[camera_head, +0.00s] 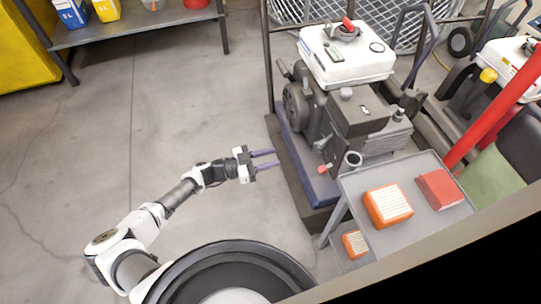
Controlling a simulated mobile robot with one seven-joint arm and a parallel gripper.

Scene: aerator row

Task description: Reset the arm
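My gripper (265,160) is stretched out over the bare concrete floor, left of the aerator machine. Its two purple fingers are spread apart with nothing between them. My white and grey arm (165,208) runs from the lower left up to the gripper, with its joints extended. The fingertips point right, toward the machine's dark base, and look apart from it in the picture.
An aerator (345,55) with a white tank stands right of my gripper. A grey tray (448,222) holds an orange filter box (388,206) and a red box (439,189). Another orange box (355,244) is lower. A shelf (140,22) stands upper left. The left floor is clear.

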